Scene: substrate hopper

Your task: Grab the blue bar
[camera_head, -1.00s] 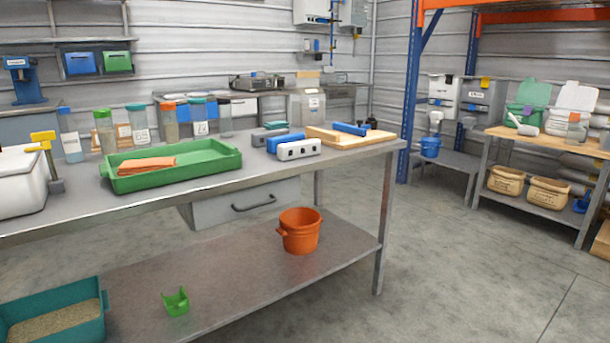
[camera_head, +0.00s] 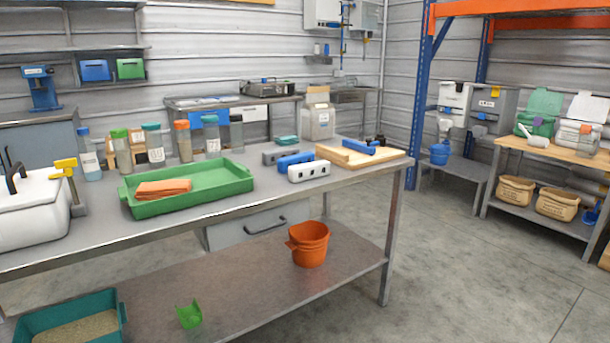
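Two blue bar-like pieces lie near the right end of the long metal table (camera_head: 100,233). One blue bar (camera_head: 358,147) rests on a light wooden board (camera_head: 345,160). The other blue bar (camera_head: 294,160) lies left of the board, behind a white block with dark holes (camera_head: 309,171) that partly hides it. I cannot tell from the picture which one is the bar named in the task. Neither of my grippers is in view.
A green tray (camera_head: 188,203) holds folded orange cloth (camera_head: 163,189). Several jars stand behind it. A white box (camera_head: 30,212) with a dark fitting stands at the left. An orange bucket (camera_head: 309,244) sits on the lower shelf. Floor (camera_head: 460,270) right of the table is clear.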

